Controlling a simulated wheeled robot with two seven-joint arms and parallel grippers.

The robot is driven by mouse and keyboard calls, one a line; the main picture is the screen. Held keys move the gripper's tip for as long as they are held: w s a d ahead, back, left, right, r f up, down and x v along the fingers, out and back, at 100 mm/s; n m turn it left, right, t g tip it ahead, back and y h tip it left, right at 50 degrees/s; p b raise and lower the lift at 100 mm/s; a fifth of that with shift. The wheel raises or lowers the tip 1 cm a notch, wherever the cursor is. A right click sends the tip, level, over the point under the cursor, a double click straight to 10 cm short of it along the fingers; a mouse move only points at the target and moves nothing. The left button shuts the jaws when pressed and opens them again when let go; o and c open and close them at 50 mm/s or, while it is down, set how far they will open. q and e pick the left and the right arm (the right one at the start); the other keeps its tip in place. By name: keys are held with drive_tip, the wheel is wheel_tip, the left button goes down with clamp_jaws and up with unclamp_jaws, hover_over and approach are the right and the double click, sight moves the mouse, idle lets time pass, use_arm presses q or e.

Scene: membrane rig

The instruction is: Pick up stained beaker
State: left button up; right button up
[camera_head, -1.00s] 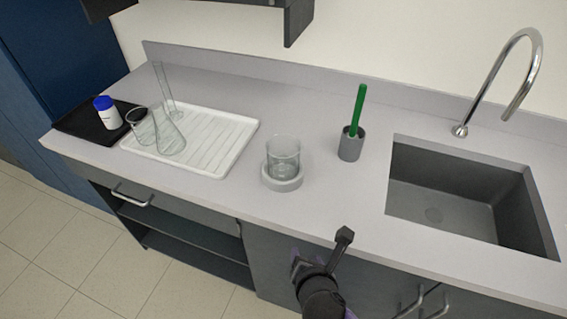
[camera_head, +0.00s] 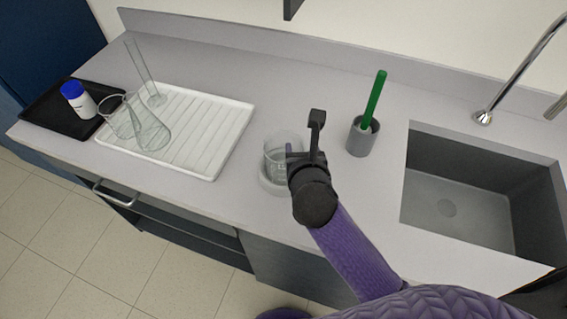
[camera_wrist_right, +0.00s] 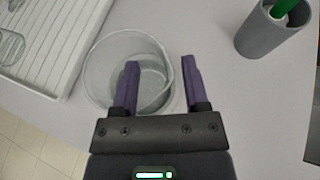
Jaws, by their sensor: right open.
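My left gripper is out of view.
A white drying rack (camera_head: 205,128) with a flask (camera_head: 150,133) and other glassware stands left. A black tray (camera_head: 45,115) holds a blue-capped bottle (camera_head: 77,98). A grey holder (camera_head: 360,138) with a green brush (camera_head: 375,93) stands right, before the sink (camera_head: 455,215).

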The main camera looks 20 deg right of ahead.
drive_tip(key=shift+x, duration=0.9)
drive_tip(key=shift+s, duration=0.1)
clamp_jaws()
idle(0.6)
